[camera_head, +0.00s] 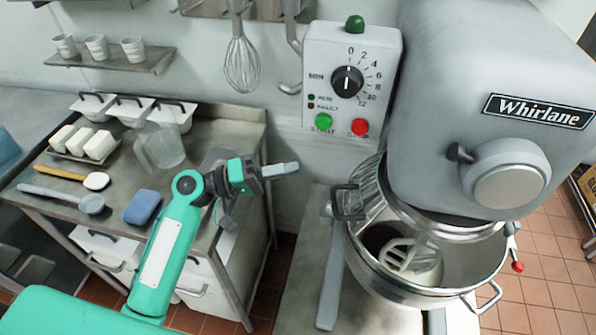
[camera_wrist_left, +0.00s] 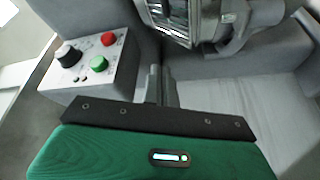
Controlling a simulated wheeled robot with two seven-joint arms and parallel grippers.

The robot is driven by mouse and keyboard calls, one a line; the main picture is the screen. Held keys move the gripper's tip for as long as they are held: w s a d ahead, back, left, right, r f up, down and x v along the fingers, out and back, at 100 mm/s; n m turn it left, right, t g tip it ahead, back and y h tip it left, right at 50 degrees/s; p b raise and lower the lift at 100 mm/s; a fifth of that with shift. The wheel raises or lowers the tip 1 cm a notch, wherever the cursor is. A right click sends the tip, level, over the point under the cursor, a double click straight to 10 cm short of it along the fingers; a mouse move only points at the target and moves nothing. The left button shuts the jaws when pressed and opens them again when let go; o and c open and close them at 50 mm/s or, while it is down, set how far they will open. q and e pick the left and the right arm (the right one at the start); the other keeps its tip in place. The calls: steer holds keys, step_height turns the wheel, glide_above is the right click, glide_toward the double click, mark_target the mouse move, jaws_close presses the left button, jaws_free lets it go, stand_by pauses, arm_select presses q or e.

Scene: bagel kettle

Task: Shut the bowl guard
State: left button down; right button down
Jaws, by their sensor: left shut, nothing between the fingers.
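The mixer (camera_head: 480,100) stands at the right with its steel bowl (camera_head: 390,285) under the head. The wire bowl guard (camera_head: 370,185) sits at the bowl's left rear side, and the bowl's front is uncovered. A beater (camera_head: 410,258) hangs inside the bowl. My left gripper (camera_head: 294,167) is shut and empty, in the air left of the guard and apart from it. In the left wrist view, the shut fingers (camera_wrist_left: 160,85) point towards the guard (camera_wrist_left: 178,20) at the top. My right gripper is not in view.
The control box (camera_head: 352,75) with dial and green and red buttons is on the wall above my left gripper. A steel table (camera_head: 120,215) at the left holds a blue sponge (camera_head: 143,206), a ladle (camera_head: 90,203) and tubs. A whisk (camera_head: 242,65) hangs behind.

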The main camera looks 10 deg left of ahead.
arm_select(q)
steer(key=p+x, duration=0.4)
steer(key=x, duration=0.5)
steer(key=shift+s+a+f+p, duration=0.1)
steer(key=shift+s+f+p, duration=0.25)
steer(key=shift+s, duration=0.6)
steer(key=shift+s+f+p, duration=0.25)
steer(key=shift+s+f, duration=0.2)
steer(key=shift+s, duration=0.5)
steer(key=shift+s+f, duration=0.1)
